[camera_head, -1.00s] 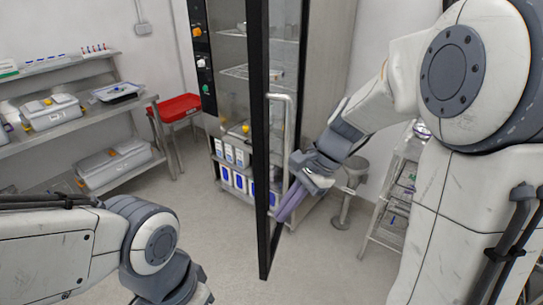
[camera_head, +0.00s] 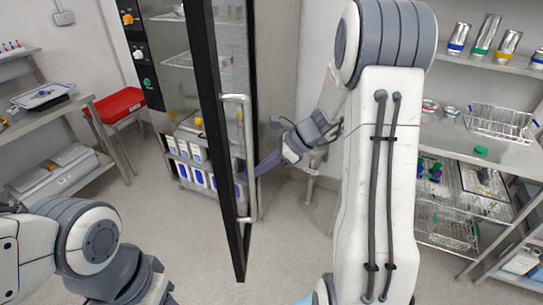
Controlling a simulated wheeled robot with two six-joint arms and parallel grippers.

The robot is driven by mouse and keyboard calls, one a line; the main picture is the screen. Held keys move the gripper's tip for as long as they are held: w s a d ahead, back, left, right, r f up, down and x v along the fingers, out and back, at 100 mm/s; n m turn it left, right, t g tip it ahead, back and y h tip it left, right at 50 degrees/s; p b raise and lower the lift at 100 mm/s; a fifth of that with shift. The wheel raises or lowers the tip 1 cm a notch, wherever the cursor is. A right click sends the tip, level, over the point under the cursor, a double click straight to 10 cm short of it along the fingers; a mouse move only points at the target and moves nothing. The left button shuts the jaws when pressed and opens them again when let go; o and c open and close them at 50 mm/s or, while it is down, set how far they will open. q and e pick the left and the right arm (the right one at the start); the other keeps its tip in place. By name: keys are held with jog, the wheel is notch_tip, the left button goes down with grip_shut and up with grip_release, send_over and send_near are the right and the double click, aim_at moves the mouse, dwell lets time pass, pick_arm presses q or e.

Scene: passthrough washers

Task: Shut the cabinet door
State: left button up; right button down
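The cabinet (camera_head: 278,60) is a tall metal unit with a dark control panel and shelves inside. Its glass door stands open, swung out toward me, with a thick black frame (camera_head: 222,150) seen nearly edge-on. A pale vertical bar handle (camera_head: 248,160) is on the door's right side. Contact is unclear, and the handle and door partly hide the fingertips. Whether the fingers are open or shut cannot be told. My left arm shows at lower left, its gripper out of view.
White and blue boxes (camera_head: 196,178) stand on the cabinet's bottom shelf. A red tray (camera_head: 120,104) on a stand is left of the cabinet. Metal racks stand at left and right, the right one holding a wire basket (camera_head: 500,120). The floor before the door is clear.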

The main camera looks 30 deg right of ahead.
jog(key=shift+w+a+f+p, duration=0.15)
jog(key=shift+w+a+p, duration=0.2)
jog(key=shift+a, duration=0.35)
jog(key=shift+w+a+f+p, duration=0.1)
jog(key=shift+w+a+p, duration=0.1)
jog(key=shift+w+a, duration=0.35)
jog(key=shift+w+a+f+p, duration=0.15)
jog(key=shift+w+a+p, duration=0.1)
jog(key=shift+a, duration=0.55)
